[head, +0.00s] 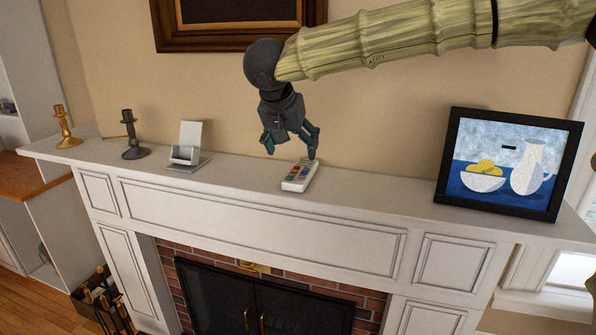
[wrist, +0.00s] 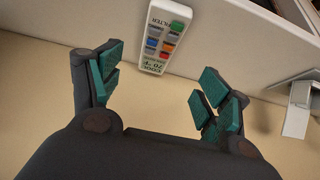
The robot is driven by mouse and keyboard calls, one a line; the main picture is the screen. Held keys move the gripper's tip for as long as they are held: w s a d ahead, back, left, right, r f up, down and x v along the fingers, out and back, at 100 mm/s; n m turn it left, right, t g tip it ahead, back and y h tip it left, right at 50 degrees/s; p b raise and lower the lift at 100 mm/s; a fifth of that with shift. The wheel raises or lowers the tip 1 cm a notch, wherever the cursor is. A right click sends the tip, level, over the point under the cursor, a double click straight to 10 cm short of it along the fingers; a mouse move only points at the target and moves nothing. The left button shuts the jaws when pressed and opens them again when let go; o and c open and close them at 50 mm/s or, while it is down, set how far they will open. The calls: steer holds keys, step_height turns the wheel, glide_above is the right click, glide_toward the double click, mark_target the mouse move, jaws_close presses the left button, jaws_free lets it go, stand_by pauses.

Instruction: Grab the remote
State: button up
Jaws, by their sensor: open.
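The remote (head: 299,175) is white with coloured buttons and lies on the white mantel shelf, near its middle. It also shows in the wrist view (wrist: 164,38), at the top, ahead of and between my fingers. My gripper (head: 291,147) is open and empty, with teal finger pads spread apart. In the head view it hangs just above and behind the remote, its right finger close to the remote's far end. I cannot tell whether that finger touches it.
A white holder (head: 186,155), a dark candlestick (head: 132,136) and a gold candlestick (head: 66,128) stand left on the mantel (head: 384,205). A framed still-life picture (head: 508,163) stands at right. The wall is close behind; the shelf drops off in front.

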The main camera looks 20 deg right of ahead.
mark_target(302, 170)
steer(key=x, duration=0.3)
steer(key=p+x, duration=0.1)
steer(key=x, duration=0.6)
steer(key=shift+d, duration=0.3)
steer(key=shift+r, duration=0.1)
steer(key=shift+s, duration=0.1)
steer(key=shift+c, duration=0.4)
steer(key=c, duration=1)
steer(key=shift+c, duration=0.5)
steer(key=shift+r, duration=0.1)
